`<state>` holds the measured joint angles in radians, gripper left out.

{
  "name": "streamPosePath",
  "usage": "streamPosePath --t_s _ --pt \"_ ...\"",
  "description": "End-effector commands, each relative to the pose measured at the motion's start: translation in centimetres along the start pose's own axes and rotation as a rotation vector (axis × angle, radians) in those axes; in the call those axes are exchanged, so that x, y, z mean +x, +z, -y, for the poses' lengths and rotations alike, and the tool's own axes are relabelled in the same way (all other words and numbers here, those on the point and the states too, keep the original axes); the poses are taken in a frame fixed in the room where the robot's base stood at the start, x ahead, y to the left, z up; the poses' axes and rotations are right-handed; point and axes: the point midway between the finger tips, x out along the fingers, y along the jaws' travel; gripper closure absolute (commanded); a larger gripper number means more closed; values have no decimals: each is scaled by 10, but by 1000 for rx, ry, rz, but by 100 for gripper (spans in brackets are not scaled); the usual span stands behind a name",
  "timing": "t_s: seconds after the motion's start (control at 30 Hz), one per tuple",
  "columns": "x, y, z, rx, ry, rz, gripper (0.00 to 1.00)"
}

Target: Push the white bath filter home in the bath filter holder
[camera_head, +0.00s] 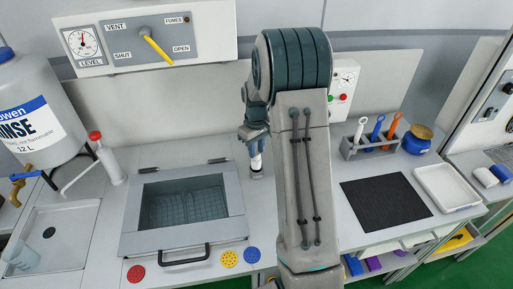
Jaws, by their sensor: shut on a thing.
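My arm covers the area to the right of the gripper.
Red (136,274), yellow and blue discs lie along the front edge. A white bottle (107,160) stands left. A tool rack (350,152), black mat (385,203) and white tray (421,172) are right.

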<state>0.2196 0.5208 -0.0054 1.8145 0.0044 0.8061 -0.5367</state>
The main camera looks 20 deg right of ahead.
Motion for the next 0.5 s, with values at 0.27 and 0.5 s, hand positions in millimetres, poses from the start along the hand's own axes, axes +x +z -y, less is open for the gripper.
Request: streamPosePath --t_s 0.27,0.5 --pt "8 0 0 0 0 0 98" --pt "14 0 0 0 0 0 98"
